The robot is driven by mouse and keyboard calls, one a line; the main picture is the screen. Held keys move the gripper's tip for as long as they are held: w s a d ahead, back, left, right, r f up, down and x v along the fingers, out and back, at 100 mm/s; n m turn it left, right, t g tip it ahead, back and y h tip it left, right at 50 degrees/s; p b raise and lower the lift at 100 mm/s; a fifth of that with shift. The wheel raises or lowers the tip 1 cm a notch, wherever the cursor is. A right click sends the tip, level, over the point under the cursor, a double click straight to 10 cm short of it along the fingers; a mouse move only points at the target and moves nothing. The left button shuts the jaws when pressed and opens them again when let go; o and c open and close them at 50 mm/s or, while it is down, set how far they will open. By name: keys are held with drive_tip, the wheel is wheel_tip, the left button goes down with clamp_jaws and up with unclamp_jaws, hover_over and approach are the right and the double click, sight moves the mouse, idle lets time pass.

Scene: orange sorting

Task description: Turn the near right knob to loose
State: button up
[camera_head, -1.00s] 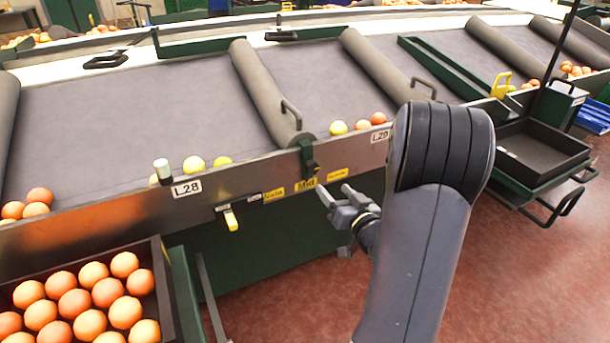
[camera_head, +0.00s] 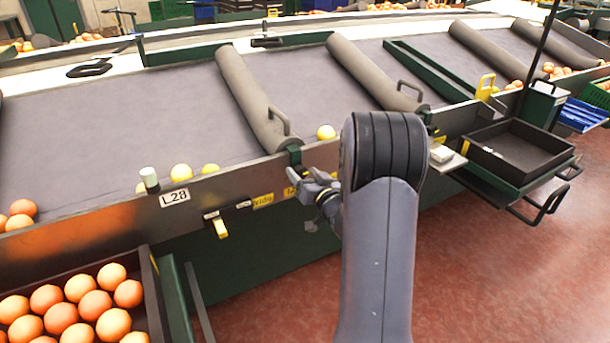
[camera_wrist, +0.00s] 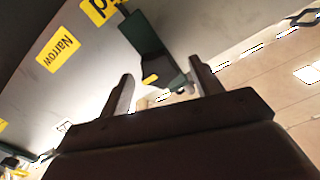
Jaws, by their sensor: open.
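The dark green knob (camera_head: 295,155) sits on the metal side rail at the lower end of a grey roller. My gripper (camera_head: 304,180) is open just in front of the rail and covers part of the labels. In the wrist view the lever's end shows between the fingertips of my gripper (camera_wrist: 160,80), nearer the right finger. I cannot tell if they touch.
A crate of oranges (camera_head: 150,290) stands at lower left. An empty dark tray (camera_head: 520,150) juts out at right. The red floor in front is clear.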

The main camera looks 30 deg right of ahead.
drive_tip(key=shift+c, duration=0.3)
drive_tip(key=c, duration=0.9)
drive_tip(key=shift+f+n+b, duration=0.1)
drive_tip(key=shift+n+b, duration=0.2)
drive_tip(key=shift+b, duration=0.2)
drive_tip(key=n+b, duration=0.2)
drive_tip(key=b, duration=0.1)
drive_tip(key=shift+a+f+n, duration=0.1)
drive_tip(key=shift+f+n, duration=0.05)
drive_tip(key=shift+n, duration=0.15)
drive_tip(key=n+b, duration=0.5)
drive_tip(key=b, duration=0.1)
drive_tip(key=shift+a+n, duration=0.1)
drive_tip(key=shift+n, duration=0.2)
drive_tip(key=n+b, duration=0.6)
drive_tip(key=shift+a, duration=0.1)
drive_tip(key=shift+n+b, duration=1.05)
drive_tip(key=shift+n, duration=0.45)
